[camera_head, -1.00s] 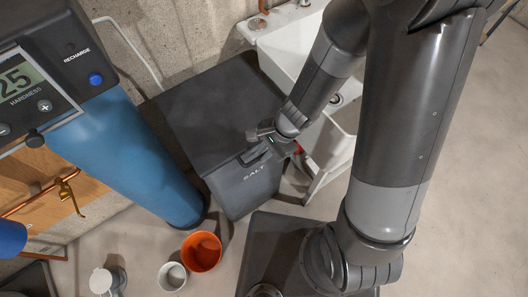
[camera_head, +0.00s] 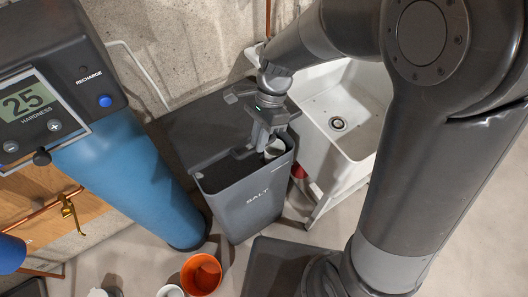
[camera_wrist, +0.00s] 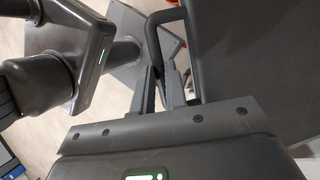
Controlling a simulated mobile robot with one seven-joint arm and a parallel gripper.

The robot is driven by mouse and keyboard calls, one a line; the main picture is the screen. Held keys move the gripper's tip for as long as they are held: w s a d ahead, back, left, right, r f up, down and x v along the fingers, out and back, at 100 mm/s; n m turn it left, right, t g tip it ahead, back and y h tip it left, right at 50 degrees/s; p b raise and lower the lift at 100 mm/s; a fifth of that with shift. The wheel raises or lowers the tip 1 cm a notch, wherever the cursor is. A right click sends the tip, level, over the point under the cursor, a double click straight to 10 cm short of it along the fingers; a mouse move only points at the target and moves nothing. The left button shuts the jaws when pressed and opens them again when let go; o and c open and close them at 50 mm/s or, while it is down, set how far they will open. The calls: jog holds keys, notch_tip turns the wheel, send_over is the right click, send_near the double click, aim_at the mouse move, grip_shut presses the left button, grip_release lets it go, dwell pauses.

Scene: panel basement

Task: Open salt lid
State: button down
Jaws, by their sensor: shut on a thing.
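The grey salt bin (camera_head: 250,200), marked SALT, stands between the blue cylinder and the white sink. Its dark lid (camera_head: 185,132) is swung up at the front and tilts back, so the bin's opening shows. In the wrist view the lid (camera_wrist: 255,60) fills the upper right, with its bar handle (camera_wrist: 153,45) along its edge. My gripper (camera_head: 266,143) is above the bin's opening, shut on the lid handle. The wrist view shows the fingers (camera_wrist: 170,85) at the handle. The bin's inside is dark and partly hidden by my gripper.
The blue cylinder (camera_head: 140,180) with its display head stands close on the left. The white sink (camera_head: 345,110) is close on the right. An orange bucket (camera_head: 201,274) and a white cup (camera_head: 170,291) stand on the floor in front.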

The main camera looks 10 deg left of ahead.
jog(key=shift+g+h, duration=0.5)
jog(key=shift+g, duration=0.1)
jog(key=w+a+r, duration=0.1)
jog(key=r, duration=0.1)
jog(key=a+r, duration=0.1)
jog(key=r, duration=0.1)
jog(key=w+a+r, duration=0.1)
jog(key=r, duration=0.1)
jog(key=shift+w, duration=0.3)
jog(key=w+a+r, duration=1.3)
jog(key=w+a, duration=0.1)
jog(key=shift+w+r, duration=0.3)
jog(key=shift+r, duration=0.1)
jog(key=c, duration=1.8)
grip_release()
jog(key=shift+w+a, duration=0.1)
jog(key=o, duration=0.3)
jog(key=shift+r, duration=0.15)
jog(key=shift+o, duration=0.2)
jog(key=shift+s, duration=0.2)
